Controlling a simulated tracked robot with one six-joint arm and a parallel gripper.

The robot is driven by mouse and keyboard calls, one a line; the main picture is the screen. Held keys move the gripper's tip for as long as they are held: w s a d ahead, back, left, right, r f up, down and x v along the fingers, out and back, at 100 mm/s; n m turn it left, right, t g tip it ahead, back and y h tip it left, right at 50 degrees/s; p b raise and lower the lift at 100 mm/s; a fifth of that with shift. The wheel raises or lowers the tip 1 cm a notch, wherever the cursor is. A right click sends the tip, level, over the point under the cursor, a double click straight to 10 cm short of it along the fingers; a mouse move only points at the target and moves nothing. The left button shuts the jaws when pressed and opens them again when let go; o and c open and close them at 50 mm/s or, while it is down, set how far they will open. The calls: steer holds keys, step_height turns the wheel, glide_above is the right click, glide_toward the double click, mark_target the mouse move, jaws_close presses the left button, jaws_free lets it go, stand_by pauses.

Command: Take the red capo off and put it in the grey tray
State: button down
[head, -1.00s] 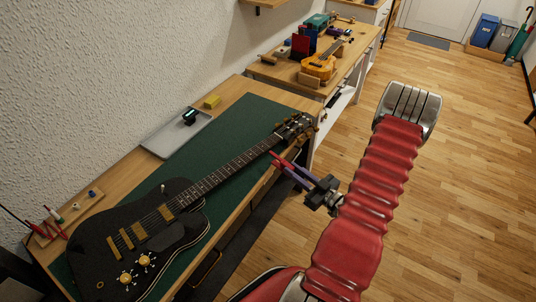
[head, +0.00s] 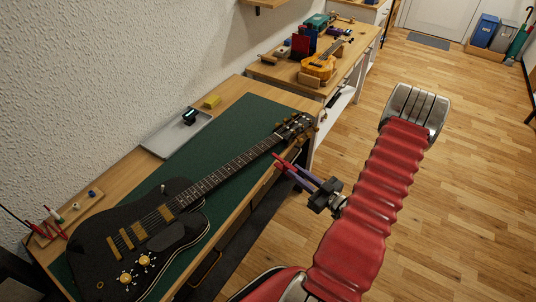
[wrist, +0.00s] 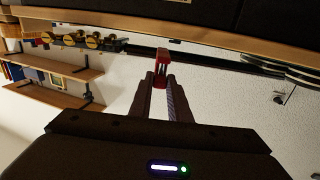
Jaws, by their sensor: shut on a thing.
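The red capo (head: 278,158) is held at the tips of my gripper (head: 288,167), off the near side of the guitar's neck, with a small gap to it in the head view. In the wrist view the capo (wrist: 161,62) shows as a red piece between the fingertips of my gripper (wrist: 161,78). The black electric guitar (head: 180,190) lies on the bench, its headstock towards the far right. The grey tray (head: 160,146) lies behind the guitar, near the wall, with a small dark device in it.
A green mat (head: 235,125) lies under the guitar. A yellow block (head: 211,102) stands beyond the tray. A wooden rack (head: 62,221) with small tools is at the bench's left. A second bench (head: 345,75) holds a small orange guitar and boxes.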

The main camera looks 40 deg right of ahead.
steer(key=shift+s+d, duration=0.15)
steer(key=shift+s, duration=1.45)
stand_by(1.0)
steer(key=s, duration=0.5)
steer(key=shift+d, duration=0.25)
stand_by(0.6)
stand_by(0.5)
